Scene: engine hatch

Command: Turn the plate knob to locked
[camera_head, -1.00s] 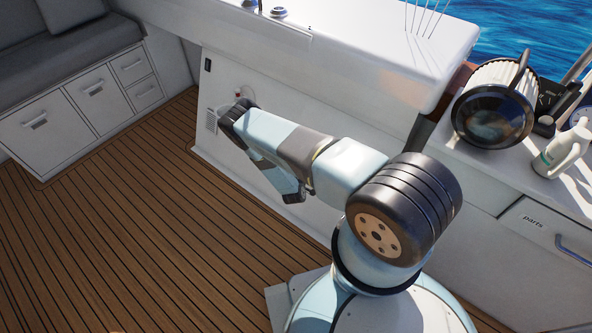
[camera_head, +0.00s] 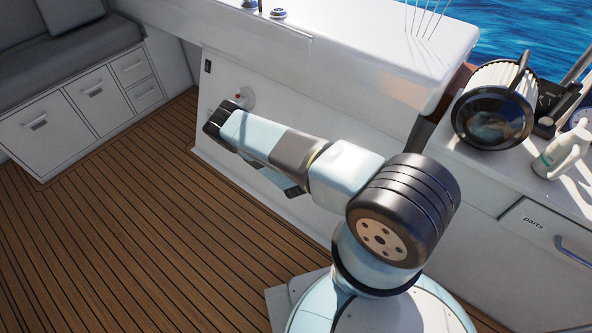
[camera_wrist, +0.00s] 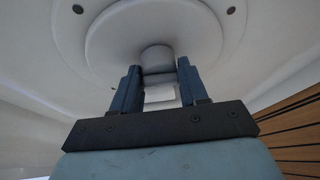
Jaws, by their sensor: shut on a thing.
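In the wrist view the plate knob (camera_wrist: 157,58) is a grey round stub at the centre of a pale round plate (camera_wrist: 110,35). My gripper (camera_wrist: 159,74) has one blue finger on each side of the knob and is shut on it. A pale block-like part (camera_wrist: 160,95) shows between the fingers. In the head view part of the round plate (camera_head: 249,97) shows on the white side panel, with a small red mark at its left. My arm hides the knob and the fingers there. I cannot read which way the knob points.
The white panel (camera_head: 320,150) runs along the wooden deck (camera_head: 120,230). A grey bench with drawers (camera_head: 95,90) stands at the left. A black-fronted lamp-like object (camera_head: 490,118) and a white bottle (camera_head: 562,152) stand on the right counter. The deck at left is clear.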

